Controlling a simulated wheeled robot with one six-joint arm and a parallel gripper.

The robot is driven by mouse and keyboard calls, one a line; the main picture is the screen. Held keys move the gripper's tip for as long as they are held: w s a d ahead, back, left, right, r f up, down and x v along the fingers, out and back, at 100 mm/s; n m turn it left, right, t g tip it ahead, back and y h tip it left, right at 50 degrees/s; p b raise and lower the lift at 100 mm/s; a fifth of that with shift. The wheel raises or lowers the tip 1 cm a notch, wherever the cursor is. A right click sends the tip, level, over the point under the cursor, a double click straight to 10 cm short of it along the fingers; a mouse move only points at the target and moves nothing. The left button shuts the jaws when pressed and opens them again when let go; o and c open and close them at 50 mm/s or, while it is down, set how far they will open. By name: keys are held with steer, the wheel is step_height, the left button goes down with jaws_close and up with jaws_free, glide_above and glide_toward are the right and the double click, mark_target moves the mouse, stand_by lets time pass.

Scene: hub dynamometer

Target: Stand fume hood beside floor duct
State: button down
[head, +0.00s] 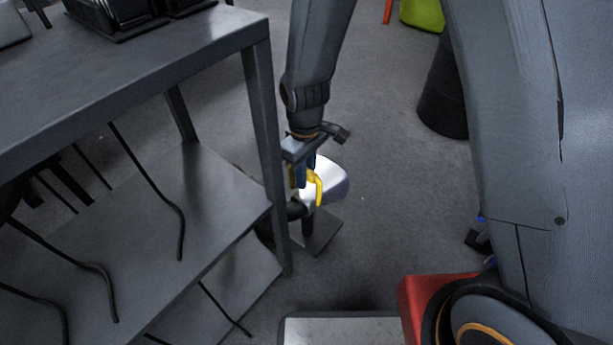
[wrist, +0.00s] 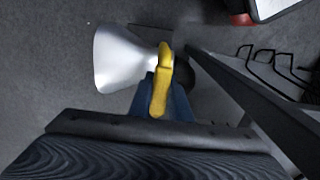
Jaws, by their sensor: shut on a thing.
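The fume hood (head: 334,183) is a silver flared funnel with a yellow handle and a dark neck. It is beside the leg of the grey bench in the head view, and shows in the wrist view (wrist: 118,58) with its wide mouth to the left. My gripper (head: 304,180) points down and is shut on the yellow handle; its blue fingers show in the wrist view (wrist: 161,98). A dark square plate (head: 321,236) lies on the floor below the hood. I cannot tell whether the hood touches it. I cannot clearly identify the floor duct; a dark round part by the bench leg is half hidden.
The grey bench (head: 150,60) with a lower shelf (head: 190,195) and hanging black cables fills the left, its leg close to the hood. A dark cylinder (head: 443,95) stands at the upper right. Open carpet lies between it and the hood. A red box (head: 415,295) is near the front.

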mark_target(306, 194)
steer(key=shift+f+b, duration=1)
steer(key=shift+f, duration=1.85)
steer(key=c, duration=1.6)
jaws_free()
steer(key=shift+f, duration=0.1)
steer(key=shift+c, duration=0.2)
step_height(306, 194, up, 12)
steer(key=p, duration=0.5)
steer(key=shift+d+r, duration=0.1)
steer(key=shift+r, duration=0.1)
